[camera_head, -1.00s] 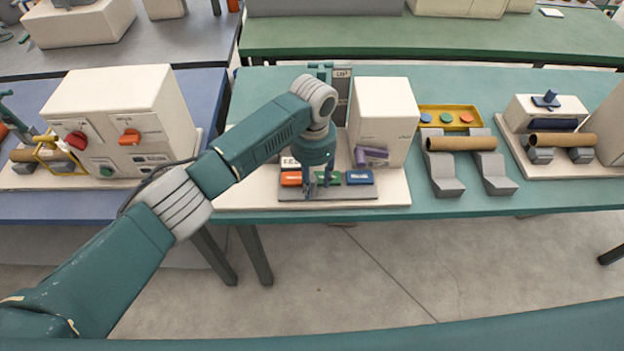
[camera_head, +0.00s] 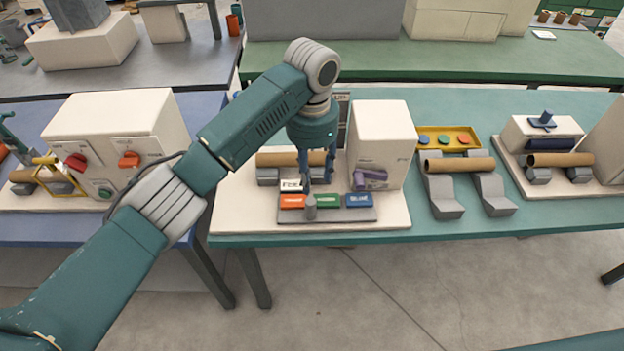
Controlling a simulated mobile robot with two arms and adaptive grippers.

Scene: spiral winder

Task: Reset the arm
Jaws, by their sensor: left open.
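My left gripper (camera_head: 317,178) points down over the middle machine, its two dark blue fingers apart with nothing seen between them. Below it is a grey panel (camera_head: 352,215) with orange (camera_head: 292,201), green (camera_head: 327,202) and blue (camera_head: 358,200) labelled blocks. A short grey peg (camera_head: 310,208) stands upright between the orange and green blocks, apart from the fingers. A white label block (camera_head: 293,186) sits behind the orange one. A purple lever-like part (camera_head: 371,176) is at the front of the white housing (camera_head: 381,135). My right gripper is out of view.
A brown tube (camera_head: 277,158) lies behind the panel, partly hidden by my gripper. To the right, another tube (camera_head: 459,164) rests on grey stands before a yellow tray (camera_head: 472,133). The front right tabletop is clear.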

